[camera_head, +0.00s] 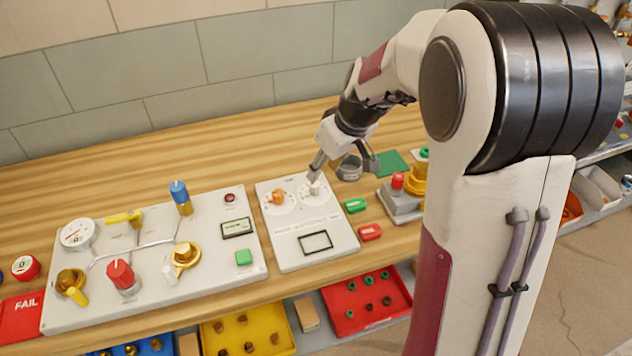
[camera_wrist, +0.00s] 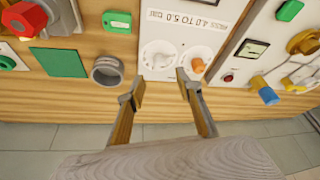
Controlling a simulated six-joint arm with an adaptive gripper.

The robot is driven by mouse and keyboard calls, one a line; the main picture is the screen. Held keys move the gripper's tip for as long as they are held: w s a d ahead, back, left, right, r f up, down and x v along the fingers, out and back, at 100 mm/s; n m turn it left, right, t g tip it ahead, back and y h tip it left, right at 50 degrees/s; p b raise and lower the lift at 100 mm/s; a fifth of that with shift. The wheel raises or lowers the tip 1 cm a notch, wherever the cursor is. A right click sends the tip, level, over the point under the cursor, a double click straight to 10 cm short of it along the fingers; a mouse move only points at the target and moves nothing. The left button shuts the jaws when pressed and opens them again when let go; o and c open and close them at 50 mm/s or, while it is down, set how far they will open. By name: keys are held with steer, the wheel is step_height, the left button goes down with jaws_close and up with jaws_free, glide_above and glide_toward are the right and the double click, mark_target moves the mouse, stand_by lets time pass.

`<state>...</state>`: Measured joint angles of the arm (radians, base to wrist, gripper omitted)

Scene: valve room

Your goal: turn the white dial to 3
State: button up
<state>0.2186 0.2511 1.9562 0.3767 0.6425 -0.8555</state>
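The white dial (camera_head: 314,189) is a small white knob on a round marked face, at the back right of a white panel (camera_head: 290,252). It also shows in the wrist view (camera_wrist: 158,57), just beyond the fingertips. My gripper (camera_head: 343,165) is open and empty, with its fingers spread wide; it also shows in the wrist view (camera_wrist: 160,82). One fingertip is close to the dial in the head view. I cannot tell whether it touches. The dial's numbers and pointer are too small to read.
An orange knob (camera_head: 278,197) sits on a second round face left of the white dial. A grey ring-shaped cup (camera_wrist: 106,70) stands beside the panel. Green (camera_head: 355,205) and red (camera_head: 370,232) blocks lie right of it. A larger valve panel (camera_head: 205,260) stands to the left.

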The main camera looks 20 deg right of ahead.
mark_target(315, 184)
steer(key=shift+f, duration=0.15)
stand_by(0.4)
steer(key=shift+x, duration=3.75)
jaws_close()
